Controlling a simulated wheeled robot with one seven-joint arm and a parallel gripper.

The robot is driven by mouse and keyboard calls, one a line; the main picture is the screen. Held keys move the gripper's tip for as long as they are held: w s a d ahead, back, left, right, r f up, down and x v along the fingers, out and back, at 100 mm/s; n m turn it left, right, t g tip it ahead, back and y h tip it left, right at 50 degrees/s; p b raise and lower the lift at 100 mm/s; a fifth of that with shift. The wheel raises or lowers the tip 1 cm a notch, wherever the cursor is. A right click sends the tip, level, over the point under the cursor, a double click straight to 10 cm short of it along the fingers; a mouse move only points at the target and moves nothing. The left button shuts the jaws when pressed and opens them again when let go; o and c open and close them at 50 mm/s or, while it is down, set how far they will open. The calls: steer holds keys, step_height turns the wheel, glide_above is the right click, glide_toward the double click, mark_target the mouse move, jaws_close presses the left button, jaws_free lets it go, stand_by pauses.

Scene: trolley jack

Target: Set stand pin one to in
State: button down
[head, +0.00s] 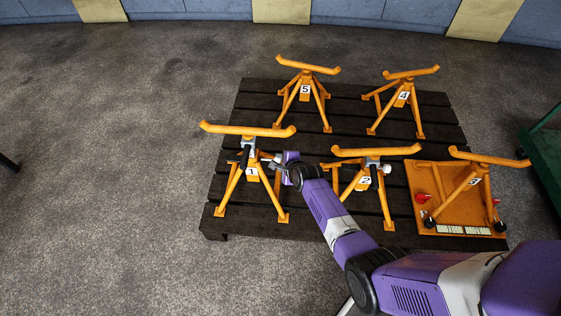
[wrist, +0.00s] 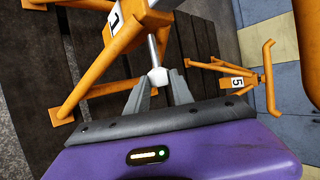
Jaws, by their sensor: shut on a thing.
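Stand one (head: 247,131) is an orange jack stand with splayed legs at the front left of the pallet; its saddle bar lies on top. In the wrist view its plate with a 1 (wrist: 116,18) is at the upper left. The stand pin (wrist: 153,48) is a silver rod with a pale faceted head. A length of bare rod shows between the head and the stand's post. My gripper (wrist: 159,80) is shut on the pin's head. In the head view my gripper (head: 274,165) is at the stand's right side; the pin is too small to make out there.
A dark slatted pallet (head: 345,107) carries several stands: stand two (head: 372,152) close right of my gripper, stand five (head: 306,68) and stand four (head: 411,72) behind. Another stand (head: 483,158) is on an orange board at right.

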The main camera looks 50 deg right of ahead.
steer(key=shift+a, duration=0.1)
stand_by(0.8)
steer(key=shift+w+a+p, duration=0.2)
steer(key=shift+w+a, duration=0.3)
steer(key=shift+w, duration=0.2)
steer(key=shift+w+a+p, duration=0.15)
steer(key=shift+w+a, duration=0.35)
steer(key=shift+w, duration=0.15)
steer(key=c, duration=1.1)
jaws_free()
steer(key=p+v, duration=0.4)
steer(key=v, duration=0.3)
steer(key=shift+s+r+p, duration=0.25)
steer(key=shift+p, duration=0.05)
